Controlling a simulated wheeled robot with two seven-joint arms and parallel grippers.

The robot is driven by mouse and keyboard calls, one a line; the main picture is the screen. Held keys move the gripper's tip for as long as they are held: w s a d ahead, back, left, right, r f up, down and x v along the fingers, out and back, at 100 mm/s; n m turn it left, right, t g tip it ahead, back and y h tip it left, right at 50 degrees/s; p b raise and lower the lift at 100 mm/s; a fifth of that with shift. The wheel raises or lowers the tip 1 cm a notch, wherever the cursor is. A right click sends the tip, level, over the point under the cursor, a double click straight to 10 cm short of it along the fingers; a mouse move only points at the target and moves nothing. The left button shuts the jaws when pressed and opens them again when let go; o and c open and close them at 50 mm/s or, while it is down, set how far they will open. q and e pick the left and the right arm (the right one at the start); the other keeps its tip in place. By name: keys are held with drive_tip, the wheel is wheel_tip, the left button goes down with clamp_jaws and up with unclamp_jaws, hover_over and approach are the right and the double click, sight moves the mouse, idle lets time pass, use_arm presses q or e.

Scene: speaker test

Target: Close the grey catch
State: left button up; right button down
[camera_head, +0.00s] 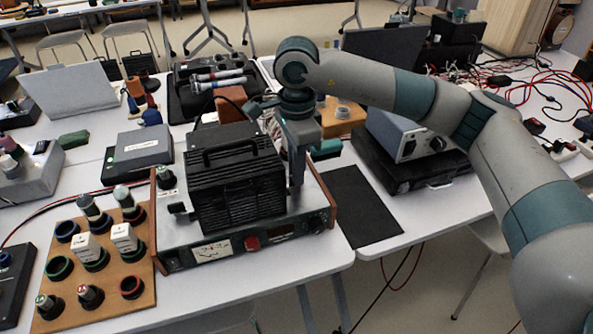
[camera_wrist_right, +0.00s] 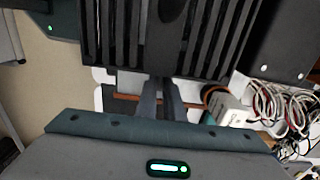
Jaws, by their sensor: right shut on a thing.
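A black ribbed case (camera_head: 238,180) with a top handle stands on a wide panel unit with wooden ends (camera_head: 245,243). My right gripper (camera_head: 296,185) reaches down along the right side of this case. In the right wrist view its two narrow fingers (camera_wrist_right: 162,98) are close together beside the dark ribs of the case (camera_wrist_right: 165,40). The right gripper is shut on a small part at the case's side, taken to be the grey catch. The fingers hide the catch, and its position cannot be made out. My left gripper is not in view.
A wooden board with rings and knobs (camera_head: 100,255) lies left of the panel unit. A blue-grey instrument (camera_head: 405,135) stands on a black case to the right. A dark mat (camera_head: 360,205) lies clear between them. Red cables (camera_head: 520,85) tangle at the back right.

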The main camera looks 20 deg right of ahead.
drive_tip(key=shift+r, duration=0.1)
drive_tip(key=c, duration=1.9)
unclamp_jaws()
drive_tip(key=shift+o, duration=0.2)
